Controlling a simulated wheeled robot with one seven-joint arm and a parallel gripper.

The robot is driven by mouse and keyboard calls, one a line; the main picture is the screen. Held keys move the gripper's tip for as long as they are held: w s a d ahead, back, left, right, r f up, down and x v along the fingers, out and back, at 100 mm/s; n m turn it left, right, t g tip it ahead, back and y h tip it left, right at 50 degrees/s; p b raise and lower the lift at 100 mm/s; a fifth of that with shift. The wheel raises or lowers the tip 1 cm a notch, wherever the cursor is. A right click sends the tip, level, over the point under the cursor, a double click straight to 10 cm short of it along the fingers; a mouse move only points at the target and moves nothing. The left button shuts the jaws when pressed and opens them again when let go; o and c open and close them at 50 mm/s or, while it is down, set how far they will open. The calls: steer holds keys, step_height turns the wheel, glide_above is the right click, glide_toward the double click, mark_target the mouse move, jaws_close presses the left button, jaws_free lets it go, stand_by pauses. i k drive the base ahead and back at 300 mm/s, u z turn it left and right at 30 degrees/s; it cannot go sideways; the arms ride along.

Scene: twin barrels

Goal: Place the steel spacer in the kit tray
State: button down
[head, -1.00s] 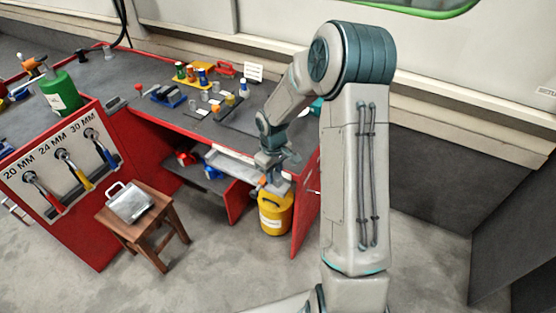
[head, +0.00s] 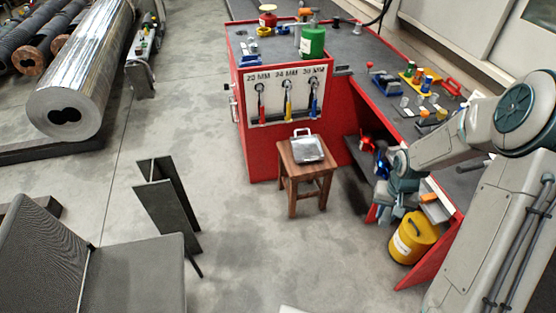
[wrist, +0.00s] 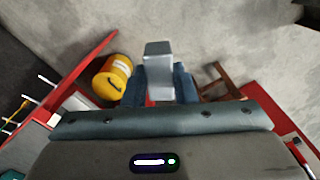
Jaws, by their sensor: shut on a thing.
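My gripper (head: 385,212) hangs low in front of the red bench's open side, next to the yellow canister. In the wrist view my gripper (wrist: 160,84) is shut on the steel spacer (wrist: 158,66), a plain grey block that sticks out past the blue-grey fingers. The spacer is too small and hidden to make out in the head view. The kit tray (head: 309,150), a shallow silvery tray with a raised handle, lies on a wooden stool (head: 295,168) to the left of my gripper. The two are clearly apart.
The yellow canister (head: 411,238) stands on the floor close to my gripper. The red bench (head: 262,150) rises behind the stool, with hanging wrenches (head: 288,100) on its panel. Grey floor in front of the stool is clear. A dark metal beam (head: 165,208) stands farther left.

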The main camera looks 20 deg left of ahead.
mark_target(306, 151)
steer(key=u, duration=0.1)
steer(key=k, duration=0.25)
steer(key=u, duration=1.2)
steer(key=i, duration=1.25)
steer(key=z, duration=0.6)
steer(key=i, duration=1.35)
steer(key=z, duration=0.35)
